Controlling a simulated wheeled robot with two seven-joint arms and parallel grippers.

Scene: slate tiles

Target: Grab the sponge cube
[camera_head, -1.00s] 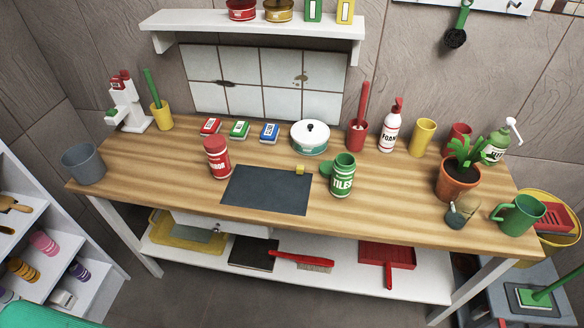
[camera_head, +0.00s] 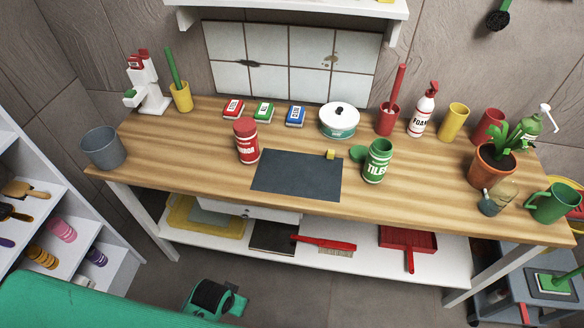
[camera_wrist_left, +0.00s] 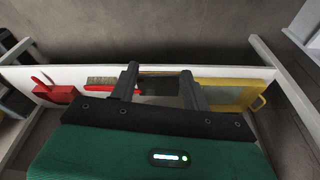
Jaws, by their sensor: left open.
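The sponge cube (camera_head: 330,154) is a small yellow block in the head view. It sits at the back right corner of the dark grey mat (camera_head: 290,178) on the wooden workbench. My left gripper (camera_wrist_left: 158,74) shows in the left wrist view with its two dark fingers apart and nothing between them. It is away from the cube, with the bench's lower shelf in its view. The cube does not show in the wrist view. In the head view, green parts of my own arm show low in front of the bench. My right gripper is not in view.
A red canister (camera_head: 246,141) stands left of the mat, and a green tiles canister (camera_head: 377,161) stands close to the cube's right. A white pot (camera_head: 339,121) is behind the cube. The lower shelf holds a red brush (camera_head: 324,243) and a red dustpan (camera_head: 408,241).

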